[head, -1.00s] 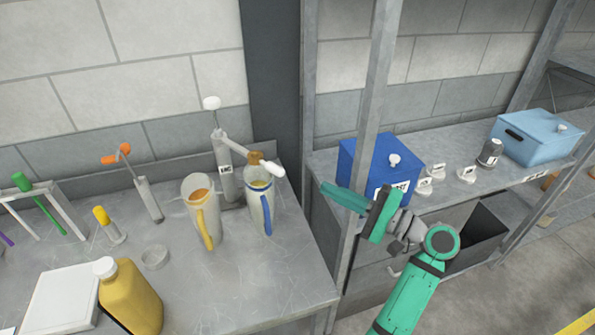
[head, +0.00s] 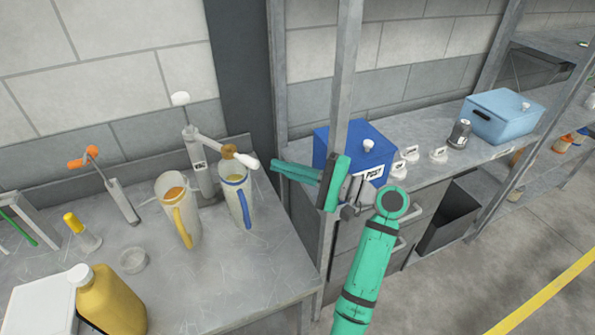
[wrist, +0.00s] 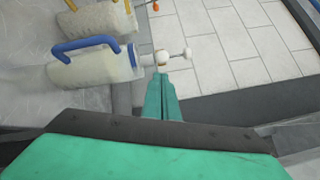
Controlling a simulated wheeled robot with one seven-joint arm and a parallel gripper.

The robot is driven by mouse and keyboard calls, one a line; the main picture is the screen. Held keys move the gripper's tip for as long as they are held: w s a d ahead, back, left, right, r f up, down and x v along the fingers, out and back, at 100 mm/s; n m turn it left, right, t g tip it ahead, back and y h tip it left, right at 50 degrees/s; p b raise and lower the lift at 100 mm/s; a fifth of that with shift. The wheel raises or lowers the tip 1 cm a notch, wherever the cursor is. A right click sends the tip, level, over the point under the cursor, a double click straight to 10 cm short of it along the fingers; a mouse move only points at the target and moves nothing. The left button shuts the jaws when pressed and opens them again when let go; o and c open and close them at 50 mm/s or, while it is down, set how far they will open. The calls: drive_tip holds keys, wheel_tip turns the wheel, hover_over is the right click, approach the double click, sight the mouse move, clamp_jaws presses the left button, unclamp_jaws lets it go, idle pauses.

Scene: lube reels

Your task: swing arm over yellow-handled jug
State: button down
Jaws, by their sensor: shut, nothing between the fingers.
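The swing arm (head: 213,146) sticks out from a grey pump post (head: 204,180). It has a brown outlet and a white grip (head: 248,163) at its end. It lies over the blue-handled jug (head: 236,202), which has yellowish contents. The yellow-handled jug (head: 174,212) stands to its left with orange contents. My gripper (head: 275,167) is shut and empty, just right of the white grip, with a small gap in the head view. In the wrist view my fingertips (wrist: 162,76) are just below a white round end (wrist: 161,58); contact there cannot be told. The blue-handled jug (wrist: 95,66) is left of them.
A yellow bottle (head: 105,300), an orange-handled tool (head: 122,200) and a small round dish (head: 133,260) are on the bench (head: 215,275). The bench front is clear.

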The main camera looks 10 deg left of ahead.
drive_tip(key=shift+x, duration=2.1)
